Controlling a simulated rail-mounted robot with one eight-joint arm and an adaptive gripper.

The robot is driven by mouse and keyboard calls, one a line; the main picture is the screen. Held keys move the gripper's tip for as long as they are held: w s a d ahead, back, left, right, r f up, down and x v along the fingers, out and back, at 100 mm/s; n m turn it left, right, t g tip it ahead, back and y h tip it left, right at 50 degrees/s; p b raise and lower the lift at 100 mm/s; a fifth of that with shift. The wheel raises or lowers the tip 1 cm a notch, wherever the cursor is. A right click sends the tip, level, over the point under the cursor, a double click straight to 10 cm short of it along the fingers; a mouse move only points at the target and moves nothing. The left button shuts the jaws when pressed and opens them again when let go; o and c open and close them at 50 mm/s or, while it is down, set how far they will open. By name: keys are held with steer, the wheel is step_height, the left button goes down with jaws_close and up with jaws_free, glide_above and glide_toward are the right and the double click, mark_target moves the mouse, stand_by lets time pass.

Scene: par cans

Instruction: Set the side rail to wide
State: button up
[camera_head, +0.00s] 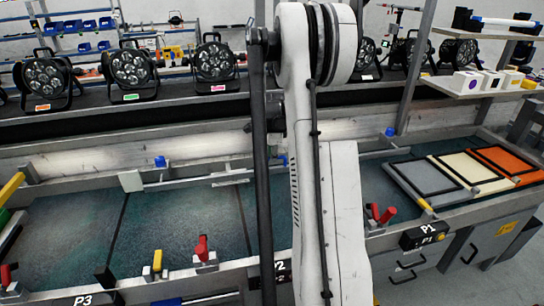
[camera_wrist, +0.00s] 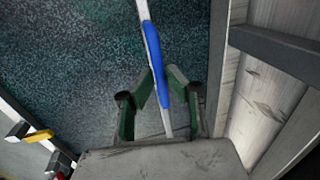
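In the wrist view, a thin pale bar (camera_wrist: 144,12) with a blue grip (camera_wrist: 153,45) runs down between the green fingers of my gripper (camera_wrist: 158,76). The fingertips are drawn in close on both sides of the blue grip and look shut on it. In the head view my arm hides the gripper; only a bit of blue (camera_head: 282,160) shows at the arm's edge. A pale rail (camera_head: 190,182) with a white block (camera_head: 131,181) lies across the dark teal bench panels at the left. I cannot tell which setting the side rail is at.
Several par cans (camera_head: 129,68) stand on the shelf behind. Red clamps (camera_head: 202,248) and a yellow one (camera_head: 157,260) line the front edge. Grey, cream and orange framed panels (camera_head: 507,162) lie at the right. The teal bench panel (camera_head: 180,225) left of my arm is mostly clear.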

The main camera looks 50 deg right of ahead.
jaws_close()
steer(key=w+d, duration=0.2)
steer(key=w+d+b, duration=0.1)
steer(key=w, duration=0.1)
steer(key=shift+w+d+r, duration=0.1)
steer(key=shift+w+d, duration=0.25)
steer(key=o, duration=0.5)
jaws_free()
steer(key=shift+d, duration=0.1)
